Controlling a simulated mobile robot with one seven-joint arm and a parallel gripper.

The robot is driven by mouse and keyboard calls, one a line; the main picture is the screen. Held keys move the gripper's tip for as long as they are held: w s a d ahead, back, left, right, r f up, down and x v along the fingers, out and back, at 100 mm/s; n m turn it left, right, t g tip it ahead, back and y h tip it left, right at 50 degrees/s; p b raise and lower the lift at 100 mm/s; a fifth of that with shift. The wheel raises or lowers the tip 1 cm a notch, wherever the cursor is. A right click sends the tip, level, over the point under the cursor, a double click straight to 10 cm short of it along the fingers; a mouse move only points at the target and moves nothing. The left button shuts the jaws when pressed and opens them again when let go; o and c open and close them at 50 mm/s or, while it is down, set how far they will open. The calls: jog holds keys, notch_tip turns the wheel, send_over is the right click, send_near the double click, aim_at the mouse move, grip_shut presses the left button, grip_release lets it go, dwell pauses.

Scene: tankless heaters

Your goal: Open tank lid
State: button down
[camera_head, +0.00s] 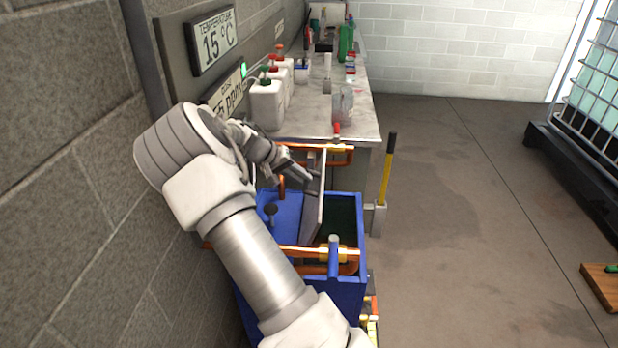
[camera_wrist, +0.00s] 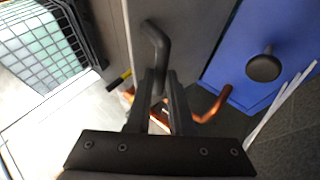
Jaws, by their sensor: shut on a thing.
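The blue tank (camera_head: 348,290) stands below the workbench, close to the left wall. Its grey lid (camera_head: 315,212) is raised to nearly upright, and the dark inside of the tank shows to the right of it. In the wrist view the lid (camera_wrist: 192,35) is a grey panel with a dark bent handle (camera_wrist: 154,40). My gripper (camera_wrist: 161,78) is shut on this handle. In the head view my gripper (camera_head: 308,178) is at the lid's upper left side, and the handle is partly hidden there.
Copper pipes (camera_head: 300,252) run along the tank. A black knob (camera_head: 270,209) sits on the blue part left of the lid. The workbench (camera_head: 318,110) behind holds white jugs (camera_head: 267,105). A yellow-handled tool (camera_head: 388,170) stands to the right.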

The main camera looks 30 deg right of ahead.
jog(key=shift+a+f, duration=0.45)
jog(key=shift+f, duration=0.25)
jog(key=c, duration=1.1)
grip_release()
jog(key=shift+o, duration=1.4)
jog(key=shift+w, duration=0.1)
jog(key=s+d+r, duration=0.2)
jog(key=s+r, duration=0.1)
jog(key=s+d+r, duration=0.3)
jog(key=r, duration=0.1)
jog(key=s+d+r+p, duration=0.1)
jog(key=s+d+r, duration=0.1)
jog(key=s+r, duration=0.1)
jog(key=shift+d+r, duration=0.4)
jog(key=shift+r, duration=0.25)
